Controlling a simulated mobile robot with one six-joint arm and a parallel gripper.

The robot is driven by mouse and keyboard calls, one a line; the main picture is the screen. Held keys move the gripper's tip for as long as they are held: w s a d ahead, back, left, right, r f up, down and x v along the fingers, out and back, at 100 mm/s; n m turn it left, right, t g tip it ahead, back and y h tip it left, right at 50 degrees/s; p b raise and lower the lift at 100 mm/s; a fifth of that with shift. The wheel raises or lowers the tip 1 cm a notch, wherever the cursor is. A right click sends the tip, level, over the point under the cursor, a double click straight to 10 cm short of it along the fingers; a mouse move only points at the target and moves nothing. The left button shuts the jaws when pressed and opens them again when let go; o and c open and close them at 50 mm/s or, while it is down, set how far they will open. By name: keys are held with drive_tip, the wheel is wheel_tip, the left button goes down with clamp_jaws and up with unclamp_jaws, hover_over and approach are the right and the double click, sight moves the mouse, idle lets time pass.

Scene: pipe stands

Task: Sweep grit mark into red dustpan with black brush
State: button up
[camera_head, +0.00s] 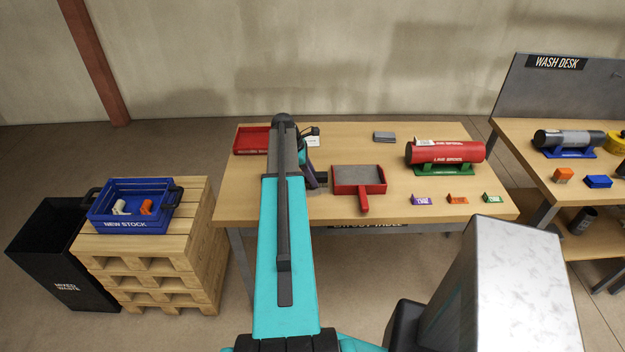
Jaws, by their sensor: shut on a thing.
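The red dustpan (375,188) lies on the table, its handle towards me and its inside grey. My gripper (312,178) is at the left of the dustpan, mostly hidden behind my own teal arm. It is shut on the black brush (321,180), of which only a small dark part shows close to the dustpan's left side. I cannot tell whether the brush touches the dustpan or the table. I cannot make out the grit mark; my arm covers part of the tabletop.
A red pipe (445,152) on a green stand is right of the dustpan, with small coloured tags (459,198) in front. A red tray (251,141) is at the back left, a grey block (384,137) at the back. The table's front middle (395,208) is clear.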

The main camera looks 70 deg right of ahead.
drive_tip(key=shift+a, duration=0.1)
idle(0.3)
drive_tip(key=shift+s+a+f, duration=0.1)
drive_tip(key=shift+s+a, duration=0.2)
drive_tip(key=shift+a, duration=0.45)
drive_tip(key=shift+s+a, duration=0.3)
drive_tip(key=shift+a, duration=0.5)
drive_tip(key=shift+s+a+f, duration=0.1)
drive_tip(key=shift+s+a, duration=0.2)
drive_tip(key=shift+a, duration=0.45)
drive_tip(key=shift+d, duration=0.1)
drive_tip(key=shift+w+d+r+p, duration=0.1)
drive_tip(key=shift+w+d+p, duration=0.15)
drive_tip(key=shift+d, duration=0.55)
drive_tip(key=shift+w+d+f+p, duration=0.15)
drive_tip(key=shift+w+d, duration=0.25)
drive_tip(key=shift+d, duration=0.35)
drive_tip(key=shift+w+d+r+p, duration=0.2)
drive_tip(key=shift+w+d, duration=0.1)
drive_tip(key=shift+d, duration=0.5)
drive_tip(key=shift+a, duration=0.1)
drive_tip(key=shift+s+a, duration=0.3)
drive_tip(key=shift+a, duration=0.45)
drive_tip(key=shift+s+a, duration=0.35)
drive_tip(key=shift+a, duration=0.45)
drive_tip(key=shift+s+a, duration=0.3)
drive_tip(key=shift+a, duration=0.45)
drive_tip(key=shift+r, duration=0.1)
drive_tip(key=shift+r+p, duration=0.8)
drive_tip(key=shift+r, duration=0.05)
